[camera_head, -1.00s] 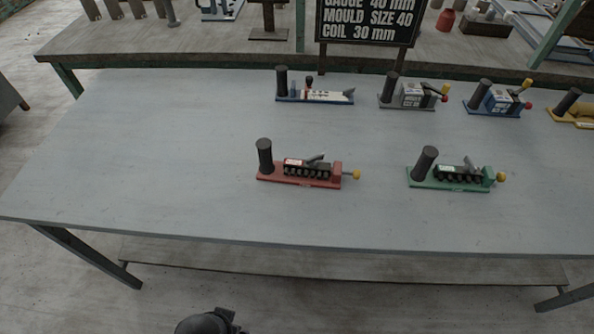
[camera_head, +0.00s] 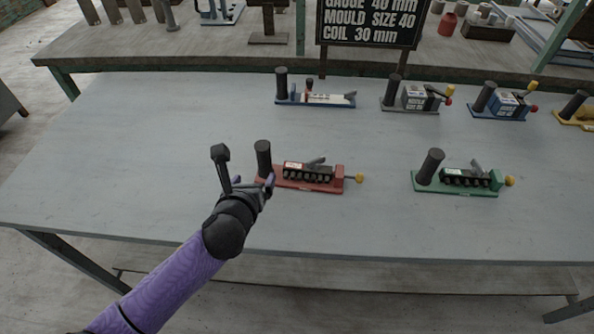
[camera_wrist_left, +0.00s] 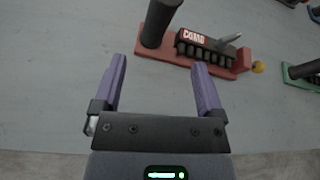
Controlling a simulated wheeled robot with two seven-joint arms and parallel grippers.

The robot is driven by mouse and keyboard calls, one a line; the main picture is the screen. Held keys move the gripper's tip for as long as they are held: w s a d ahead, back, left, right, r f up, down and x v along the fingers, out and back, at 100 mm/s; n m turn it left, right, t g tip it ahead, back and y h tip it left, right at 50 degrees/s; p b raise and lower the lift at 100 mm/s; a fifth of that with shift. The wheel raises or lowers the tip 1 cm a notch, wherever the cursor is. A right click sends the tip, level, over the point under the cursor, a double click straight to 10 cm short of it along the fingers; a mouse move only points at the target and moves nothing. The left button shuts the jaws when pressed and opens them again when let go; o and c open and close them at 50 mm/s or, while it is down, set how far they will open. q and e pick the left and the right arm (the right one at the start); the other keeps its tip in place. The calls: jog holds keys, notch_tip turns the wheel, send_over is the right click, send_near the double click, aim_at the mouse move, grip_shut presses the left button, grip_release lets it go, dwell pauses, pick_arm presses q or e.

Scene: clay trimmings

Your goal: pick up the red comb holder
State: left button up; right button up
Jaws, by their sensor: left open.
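The red comb holder (camera_head: 325,185) lies on the grey table, with a dark upright cylinder at its left end, a black toothed block on top and a yellow knob at its right end. In the left wrist view the red comb holder (camera_wrist_left: 243,60) is ahead of the fingers, and its block carries a red label. My left gripper (camera_head: 246,170) is open and empty, at the left end of the holder near the dark cylinder. In the wrist view the gripper (camera_wrist_left: 160,85) has its purple fingers apart, with bare table between them. My right gripper is not in view.
A green holder (camera_head: 455,190) lies to the right on the same table (camera_head: 150,130). A blue-and-white holder (camera_head: 315,100), a grey one (camera_head: 410,108), a blue one (camera_head: 500,112) and a yellow one (camera_head: 578,120) stand in the back row. The table's left part is clear.

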aim_at(262, 157)
pick_arm(q)
jog(key=w+m+b, duration=0.1)
jog(key=w, duration=0.1)
jog(key=w+f+m+b, duration=0.1)
jog(key=w, duration=0.1)
jog(key=shift+w+d+f+t+h, duration=0.15)
jog(key=shift+w+t+h, duration=0.05)
jog(key=shift+t+h, duration=0.1)
jog(key=b+x, duration=0.2)
jog(key=x, duration=0.1)
jog(key=b+x, duration=0.2)
jog(key=shift+w+a, duration=0.2)
jog(key=shift+w, duration=0.55)
jog(key=c, duration=0.9)
jog(key=shift+c, duration=1.3)
grip_shut()
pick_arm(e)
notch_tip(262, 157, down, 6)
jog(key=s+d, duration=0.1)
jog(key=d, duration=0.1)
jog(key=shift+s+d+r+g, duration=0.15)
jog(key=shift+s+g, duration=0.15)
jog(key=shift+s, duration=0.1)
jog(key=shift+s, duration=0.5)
